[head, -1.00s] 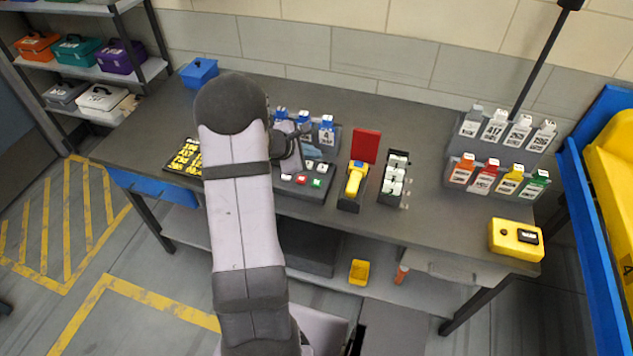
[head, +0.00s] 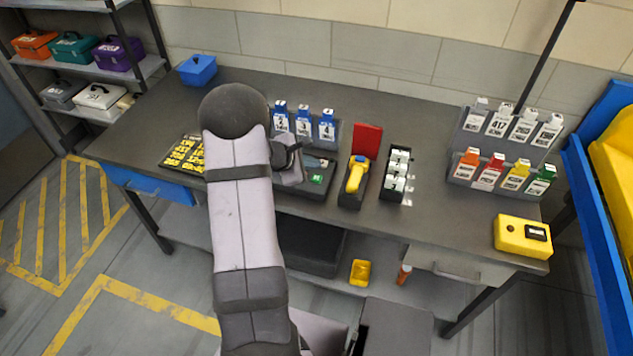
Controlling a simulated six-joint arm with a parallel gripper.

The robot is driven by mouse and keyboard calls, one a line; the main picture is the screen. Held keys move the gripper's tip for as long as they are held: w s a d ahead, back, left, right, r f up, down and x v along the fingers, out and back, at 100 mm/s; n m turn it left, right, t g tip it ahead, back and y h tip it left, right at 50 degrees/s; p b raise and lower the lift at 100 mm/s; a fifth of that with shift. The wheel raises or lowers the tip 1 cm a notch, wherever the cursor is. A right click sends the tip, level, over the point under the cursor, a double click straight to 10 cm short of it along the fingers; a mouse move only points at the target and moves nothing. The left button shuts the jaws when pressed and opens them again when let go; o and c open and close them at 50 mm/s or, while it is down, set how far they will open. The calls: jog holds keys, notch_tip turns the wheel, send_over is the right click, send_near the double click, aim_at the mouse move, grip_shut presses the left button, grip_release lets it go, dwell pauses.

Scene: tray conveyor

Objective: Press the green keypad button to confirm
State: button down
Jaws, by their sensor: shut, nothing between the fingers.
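The keypad (head: 312,194) is a dark panel on the workbench, just left of the yellow handheld device. Its green button (head: 317,179) shows at the right side of the panel. My gripper (head: 294,172) is shut and empty, at the keypad and just left of the green button. My gripper and arm hide the left part of the keypad, including the red button. The fingertips are not clearly visible, and I cannot tell whether they touch the panel.
A yellow handheld device (head: 356,175) in a dark holder and a rack of white items (head: 397,174) stand right of the keypad. Blue-topped cards (head: 303,123) stand behind it. A yellow box (head: 522,236) sits at the bench's right end.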

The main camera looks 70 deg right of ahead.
aim_at(314, 180)
jog(key=shift+f+b, duration=0.9)
jog(key=shift+f, duration=0.25)
jog(key=shift+f+b, duration=0.85)
jog(key=shift+b, duration=0.4)
dwell(2.3)
jog(key=shift+r, duration=0.2)
jog(key=shift+r+p, duration=0.55)
jog(key=shift+r, duration=0.15)
jog(key=shift+r+p, duration=1.7)
jog(key=shift+r, duration=0.8)
